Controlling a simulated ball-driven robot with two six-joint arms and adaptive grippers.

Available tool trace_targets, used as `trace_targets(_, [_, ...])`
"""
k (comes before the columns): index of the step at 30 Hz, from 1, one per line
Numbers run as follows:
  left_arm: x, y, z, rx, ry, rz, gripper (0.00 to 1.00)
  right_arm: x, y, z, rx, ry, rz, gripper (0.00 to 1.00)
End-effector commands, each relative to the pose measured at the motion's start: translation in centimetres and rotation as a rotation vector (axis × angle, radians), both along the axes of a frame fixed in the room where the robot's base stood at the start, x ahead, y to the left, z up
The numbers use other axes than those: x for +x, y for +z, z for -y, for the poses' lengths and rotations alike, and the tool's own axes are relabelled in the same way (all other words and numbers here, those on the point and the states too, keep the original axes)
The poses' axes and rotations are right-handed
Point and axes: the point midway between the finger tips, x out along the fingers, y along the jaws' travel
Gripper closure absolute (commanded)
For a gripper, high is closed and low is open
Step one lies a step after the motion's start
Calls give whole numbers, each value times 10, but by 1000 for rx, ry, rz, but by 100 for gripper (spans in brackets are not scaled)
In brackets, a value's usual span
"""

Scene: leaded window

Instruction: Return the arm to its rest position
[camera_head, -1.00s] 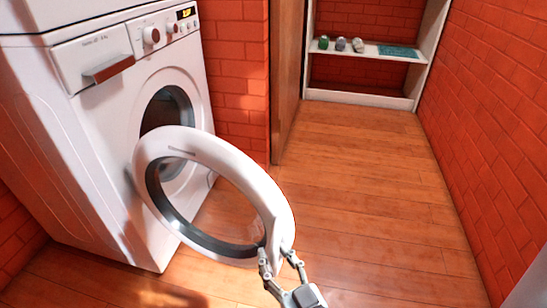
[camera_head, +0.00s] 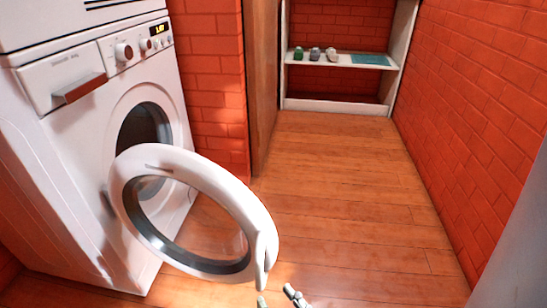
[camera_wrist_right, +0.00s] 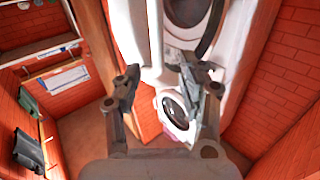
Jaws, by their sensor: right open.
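The washing machine (camera_head: 75,150) stands at the left with its round door (camera_head: 222,183) swung wide open toward me. The door is a white ring with a dark inner rim and a clear middle. My right gripper (camera_head: 278,298) shows only its fingertips at the bottom edge, just below the door's lower right rim. In the right wrist view, my right gripper (camera_wrist_right: 160,78) has its two fingers spread, with nothing held between them. White machine parts show beyond the fingers there. My left gripper is in neither view.
A white shelf (camera_head: 345,60) at the back holds several small items and a teal mat (camera_head: 370,60). A red brick wall (camera_head: 470,130) runs along the right. The wooden floor (camera_head: 350,190) between machine and wall is clear. A wooden panel (camera_head: 262,80) stands beside the machine.

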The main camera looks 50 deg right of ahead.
Motion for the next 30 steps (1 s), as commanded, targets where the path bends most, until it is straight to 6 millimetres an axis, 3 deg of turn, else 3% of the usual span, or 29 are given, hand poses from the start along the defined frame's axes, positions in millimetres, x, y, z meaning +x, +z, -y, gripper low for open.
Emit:
trace_targets(14, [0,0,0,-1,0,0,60,0,0,0,0,0,-1,59])
trace_targets(18, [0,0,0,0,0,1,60,1,0,20,-48,38,-9,59])
trace_targets(20, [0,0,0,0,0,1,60,5,-14,25,-54,90,-83,59])
trace_targets(24, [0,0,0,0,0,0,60,2,-70,35,-35,225,-377,59])
trace_targets(27, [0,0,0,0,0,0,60,-18,-114,45,-13,293,-641,59])
trace_targets(30, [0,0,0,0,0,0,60,-46,-145,56,5,320,-874,59])
